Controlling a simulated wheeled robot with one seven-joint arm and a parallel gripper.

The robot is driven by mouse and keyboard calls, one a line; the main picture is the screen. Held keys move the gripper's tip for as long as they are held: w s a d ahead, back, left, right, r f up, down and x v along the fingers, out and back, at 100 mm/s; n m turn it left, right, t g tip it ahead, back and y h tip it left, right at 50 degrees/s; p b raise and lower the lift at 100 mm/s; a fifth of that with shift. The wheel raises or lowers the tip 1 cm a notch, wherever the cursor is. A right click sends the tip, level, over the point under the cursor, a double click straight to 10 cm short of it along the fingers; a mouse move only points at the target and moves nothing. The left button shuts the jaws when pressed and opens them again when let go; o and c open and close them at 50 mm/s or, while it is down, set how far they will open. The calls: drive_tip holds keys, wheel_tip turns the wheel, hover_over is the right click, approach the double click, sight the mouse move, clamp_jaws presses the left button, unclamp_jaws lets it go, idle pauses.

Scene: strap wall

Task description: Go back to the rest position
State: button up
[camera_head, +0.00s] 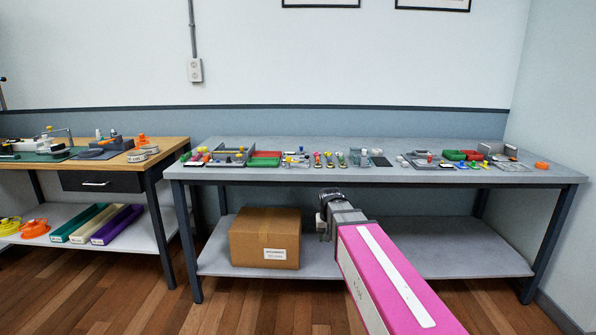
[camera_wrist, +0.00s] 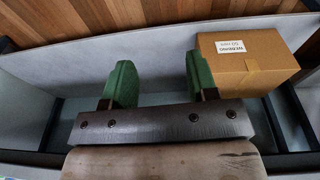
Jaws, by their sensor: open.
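My gripper (camera_wrist: 158,85) shows in the wrist view with its two green fingers set wide apart and nothing between them. In the head view my gripper (camera_head: 327,203) is at the end of my pink and white arm, in front of the grey table (camera_head: 400,174) and below its top edge. The fingers are small and partly hidden by the wrist there. Beyond the fingers, the wrist view shows the bare lower shelf and a strip of wooden floor.
A cardboard box (camera_head: 264,238) stands on the grey table's lower shelf (camera_head: 460,262), left of my gripper; the wrist view shows it at upper right (camera_wrist: 246,62). Many small parts line the tabletop. A wooden workbench (camera_head: 172,146) stands at left. The floor in front is clear.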

drive_tip(key=s+d+f+g, duration=0.1)
drive_tip(key=s+d+f, duration=0.2)
drive_tip(key=s+f, duration=0.3)
drive_tip(key=s+d+f, duration=0.4)
drive_tip(key=s+f, duration=0.3)
drive_tip(key=s, duration=0.2)
drive_tip(key=shift+s+d+g, duration=0.2)
drive_tip(key=shift+s+g, duration=0.1)
drive_tip(key=shift+g, duration=0.1)
